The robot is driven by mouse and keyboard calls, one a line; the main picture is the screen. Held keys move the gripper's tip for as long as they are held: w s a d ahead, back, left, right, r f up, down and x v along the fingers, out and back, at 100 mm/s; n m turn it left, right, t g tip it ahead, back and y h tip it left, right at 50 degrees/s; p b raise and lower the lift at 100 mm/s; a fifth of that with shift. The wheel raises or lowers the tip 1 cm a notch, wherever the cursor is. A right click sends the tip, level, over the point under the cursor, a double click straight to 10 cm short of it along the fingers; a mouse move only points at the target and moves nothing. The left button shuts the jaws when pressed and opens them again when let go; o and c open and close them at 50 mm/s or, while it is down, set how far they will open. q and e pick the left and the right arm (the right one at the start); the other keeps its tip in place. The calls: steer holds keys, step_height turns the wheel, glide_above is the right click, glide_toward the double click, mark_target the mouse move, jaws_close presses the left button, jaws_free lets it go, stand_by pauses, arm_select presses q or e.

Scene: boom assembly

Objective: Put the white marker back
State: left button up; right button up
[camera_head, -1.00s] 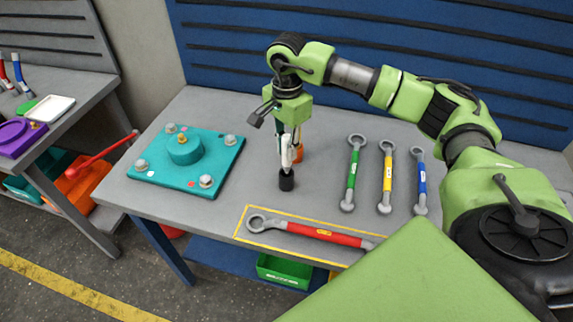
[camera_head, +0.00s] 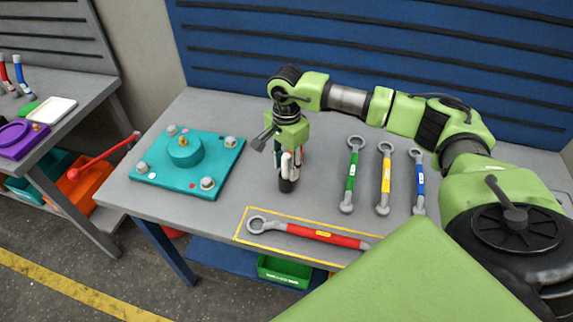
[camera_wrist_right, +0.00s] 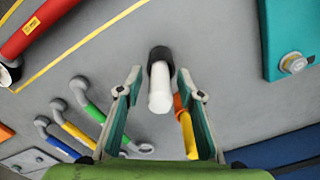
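The white marker (camera_wrist_right: 160,90) shows in the right wrist view as a white rod with its far end in a black cup or cap (camera_wrist_right: 160,54). The black part also shows in the head view (camera_head: 287,185), upright on the grey table. My right gripper (camera_wrist_right: 160,72) points down over the marker, and its fingers also show in the head view (camera_head: 289,168). The fingers stand on either side of the marker with a visible gap on each side. The gripper is open. In the head view the fingers hide most of the marker. My left gripper is out of view.
An orange-yellow object (camera_wrist_right: 186,122) is close beside one finger. Green (camera_head: 350,175), yellow (camera_head: 384,178) and blue (camera_head: 419,182) wrenches lie right. A red wrench (camera_head: 315,234) lies in a yellow-outlined area at the front. A teal plate (camera_head: 215,160) is left.

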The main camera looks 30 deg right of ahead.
steer(key=shift+r, duration=0.5)
step_height(320, 180, up, 11)
steer(key=b, duration=0.3)
steer(key=shift+f+b, duration=0.15)
steer(key=shift+b, duration=0.15)
steer(key=shift+r, duration=0.35)
steer(key=shift+s+f, duration=0.1)
steer(key=shift+f, duration=0.05)
